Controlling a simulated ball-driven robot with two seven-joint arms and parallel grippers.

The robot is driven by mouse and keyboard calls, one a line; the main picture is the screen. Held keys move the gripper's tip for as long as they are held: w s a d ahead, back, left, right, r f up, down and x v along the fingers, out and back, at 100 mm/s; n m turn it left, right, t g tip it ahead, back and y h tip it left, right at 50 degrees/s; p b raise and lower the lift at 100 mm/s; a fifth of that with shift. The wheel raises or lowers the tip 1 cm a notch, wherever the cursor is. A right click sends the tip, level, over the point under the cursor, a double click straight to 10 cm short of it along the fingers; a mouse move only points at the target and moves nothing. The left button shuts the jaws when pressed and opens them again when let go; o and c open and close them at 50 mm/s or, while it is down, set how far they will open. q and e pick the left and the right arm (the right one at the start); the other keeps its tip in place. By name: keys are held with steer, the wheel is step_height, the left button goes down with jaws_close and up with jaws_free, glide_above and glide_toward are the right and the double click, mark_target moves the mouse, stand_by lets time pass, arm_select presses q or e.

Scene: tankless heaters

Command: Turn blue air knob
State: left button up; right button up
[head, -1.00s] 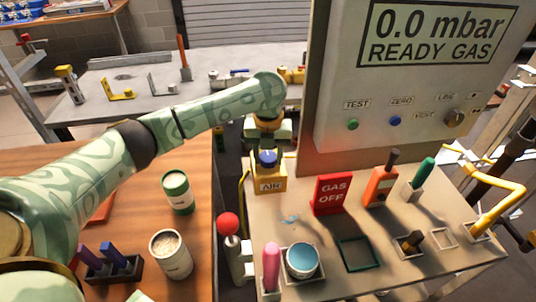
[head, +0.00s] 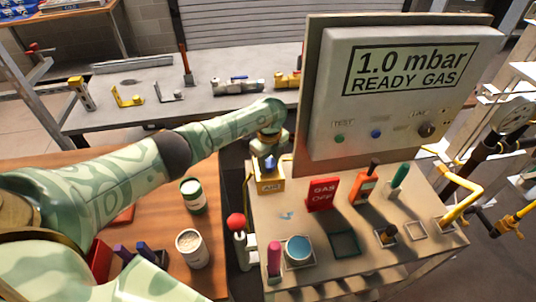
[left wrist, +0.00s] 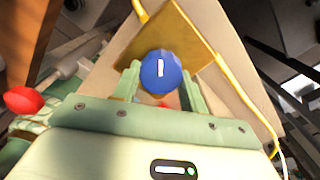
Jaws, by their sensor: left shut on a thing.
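The blue air knob (head: 270,163) sits on top of a yellow block marked AIR (head: 269,185), at the back left corner of the bench. My left gripper (head: 269,154) reaches down over it and is shut on the knob. In the left wrist view the blue knob (left wrist: 161,73) has a white mark, and the fingers of my left gripper (left wrist: 160,88) lie on both sides of it. The display (head: 414,66) on the panel reads 1.0 mbar READY GAS. My right gripper is not in view.
A red GAS OFF sign (head: 322,194) and an orange tool (head: 362,188) stand right of the knob. A red ball-topped lever (head: 236,222) and a pink handle (head: 274,259) are nearer. A wooden table (head: 150,215) with cans lies left.

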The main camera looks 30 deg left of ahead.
arm_select(q)
steer(key=n+p, duration=0.1)
steer(key=n, duration=0.1)
steer(key=shift+r+n+p, duration=0.1)
steer(key=shift+n+p, duration=0.3)
steer(key=n+p, duration=0.1)
steer(key=n, duration=0.1)
steer(key=shift+n, duration=0.4)
steer(key=shift+n+p, duration=0.45)
steer(key=shift+n, duration=0.75)
steer(key=shift+w+n, duration=0.1)
steer(key=shift+n, duration=1.4)
steer(key=o, duration=1)
steer(key=shift+c, duration=0.2)
